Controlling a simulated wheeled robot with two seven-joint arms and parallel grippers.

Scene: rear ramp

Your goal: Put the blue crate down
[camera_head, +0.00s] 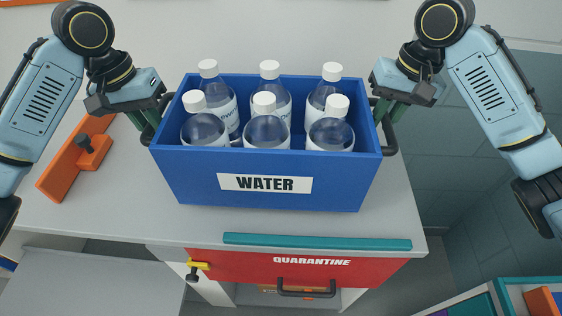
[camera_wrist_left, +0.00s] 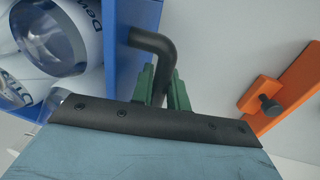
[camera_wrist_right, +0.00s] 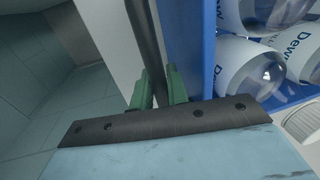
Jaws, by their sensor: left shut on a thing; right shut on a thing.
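The blue crate (camera_head: 330,187) has a white WATER label and holds several clear bottles (camera_head: 266,130) with white caps. It is upright over the grey worktop (camera_head: 80,215); whether its base touches the top I cannot tell. My left gripper (camera_head: 146,122) is shut on the black handle at the crate's left end; its green fingers straddle this handle in the left wrist view (camera_wrist_left: 160,50). My right gripper (camera_head: 388,112) is shut on the handle at the right end, and that handle also shows in the right wrist view (camera_wrist_right: 146,45).
An orange bracket (camera_head: 62,172) with a dark knob lies left of the crate. A teal strip (camera_head: 320,242) runs along the front edge above a red QUARANTINE drawer (camera_head: 230,265). A yellow latch (camera_head: 197,266) is beside it.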

